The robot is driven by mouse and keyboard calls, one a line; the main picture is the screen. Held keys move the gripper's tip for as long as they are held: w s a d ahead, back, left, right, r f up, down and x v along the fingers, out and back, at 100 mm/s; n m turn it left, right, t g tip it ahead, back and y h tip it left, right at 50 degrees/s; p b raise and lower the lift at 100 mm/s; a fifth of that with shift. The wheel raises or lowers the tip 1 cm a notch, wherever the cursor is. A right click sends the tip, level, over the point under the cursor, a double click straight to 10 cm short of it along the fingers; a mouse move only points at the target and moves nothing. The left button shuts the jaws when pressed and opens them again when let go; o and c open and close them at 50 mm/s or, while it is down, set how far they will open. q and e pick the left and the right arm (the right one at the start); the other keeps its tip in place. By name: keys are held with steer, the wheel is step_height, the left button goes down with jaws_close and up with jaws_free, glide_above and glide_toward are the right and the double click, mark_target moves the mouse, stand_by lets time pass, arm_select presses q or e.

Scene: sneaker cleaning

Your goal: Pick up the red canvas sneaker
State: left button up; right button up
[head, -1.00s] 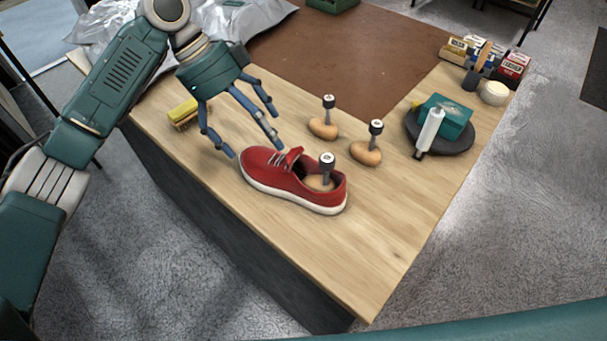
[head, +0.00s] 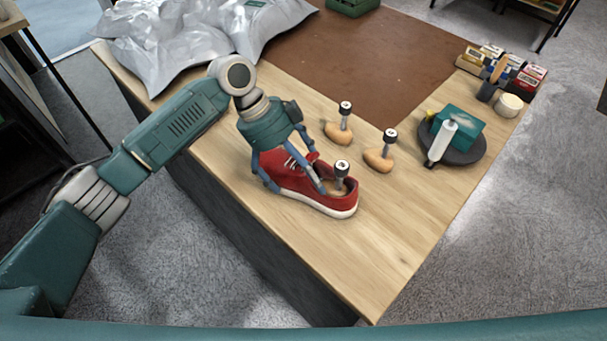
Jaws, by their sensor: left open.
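The red canvas sneaker (head: 340,202) rests on the wooden table, with a white sole and its toe toward the left. A wooden shoe tree with a dark knob (head: 341,171) stands in its opening. My left gripper (head: 298,190) is down over the sneaker's front half. Its blue fingers are open and lie around the shoe, on the near-left and the right side. Whether they touch the shoe I cannot tell. The gripper's body hides part of the toe and laces. My right gripper is not in view.
Two loose shoe trees (head: 338,133) (head: 379,160) stand just behind the sneaker. A dark round tray (head: 466,157) with a teal box and white tube is at the right. Small boxes (head: 524,82) stand at the back right. Bare wood (head: 385,240) lies in front.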

arm_select(q)
steer(key=shift+c, duration=1)
steer(key=c, duration=1.3)
steer(key=shift+o, duration=0.2)
steer(key=shift+a, duration=0.1)
